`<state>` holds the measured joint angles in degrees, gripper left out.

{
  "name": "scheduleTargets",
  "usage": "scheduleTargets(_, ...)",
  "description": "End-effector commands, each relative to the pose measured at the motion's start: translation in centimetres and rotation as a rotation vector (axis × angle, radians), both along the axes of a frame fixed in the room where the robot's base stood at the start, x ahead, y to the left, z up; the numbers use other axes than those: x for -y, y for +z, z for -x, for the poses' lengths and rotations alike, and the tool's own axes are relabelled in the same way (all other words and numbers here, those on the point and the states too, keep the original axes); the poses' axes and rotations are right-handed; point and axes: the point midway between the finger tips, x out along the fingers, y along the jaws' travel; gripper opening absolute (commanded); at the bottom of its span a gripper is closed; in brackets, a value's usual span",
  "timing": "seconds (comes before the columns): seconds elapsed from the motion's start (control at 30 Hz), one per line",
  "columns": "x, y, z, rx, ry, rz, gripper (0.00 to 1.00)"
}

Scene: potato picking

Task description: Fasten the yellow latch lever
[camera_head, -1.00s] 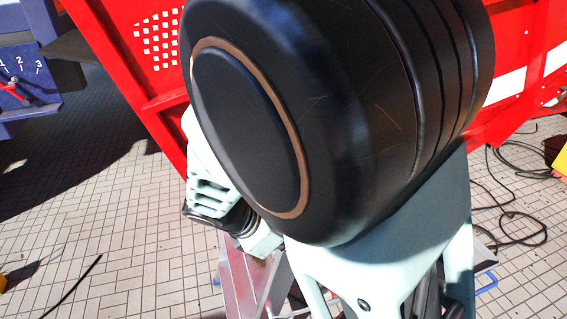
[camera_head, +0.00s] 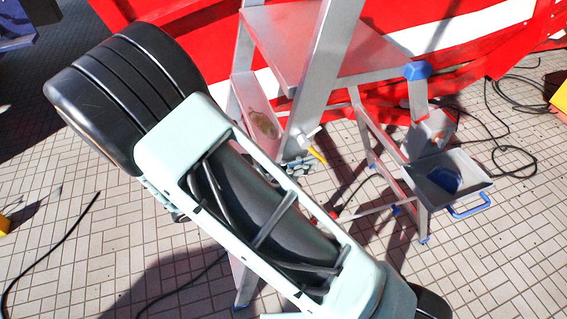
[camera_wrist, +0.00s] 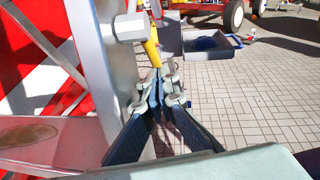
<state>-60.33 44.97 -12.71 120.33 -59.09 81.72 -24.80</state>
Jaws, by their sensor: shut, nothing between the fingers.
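The yellow latch lever (camera_head: 318,155) hangs from a pale round fitting (camera_head: 307,137) on the side rail of a silver stepladder (camera_head: 335,75). In the wrist view the lever (camera_wrist: 151,50) slants down from the fitting (camera_wrist: 126,28), and its lower end is close to my fingertips. My gripper (camera_wrist: 157,82) is shut with nothing between its fingers. Whether the fingertips touch the lever I cannot tell. In the head view my gripper (camera_head: 298,166) shows small beside the rail, just below the lever, partly behind my arm.
A grey tray (camera_head: 480,176) with a blue handle is on the ladder's right side. A red machine with a white stripe (camera_head: 490,22) stands close behind the ladder. Black cable (camera_head: 505,130) lies on the tiled floor at right. Open floor is at lower right and left.

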Motion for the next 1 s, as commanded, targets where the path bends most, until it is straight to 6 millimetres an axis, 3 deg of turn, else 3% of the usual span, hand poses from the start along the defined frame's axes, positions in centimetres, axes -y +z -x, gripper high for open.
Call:
scheduleTargets(0.27, 1.6, 0.3, -0.4, 0.064, -0.002, 0.233, 0.0)
scheduleTargets(1.0, 2.9, 1.0, -0.8, 0.061, -0.001, 0.215, 0.0)
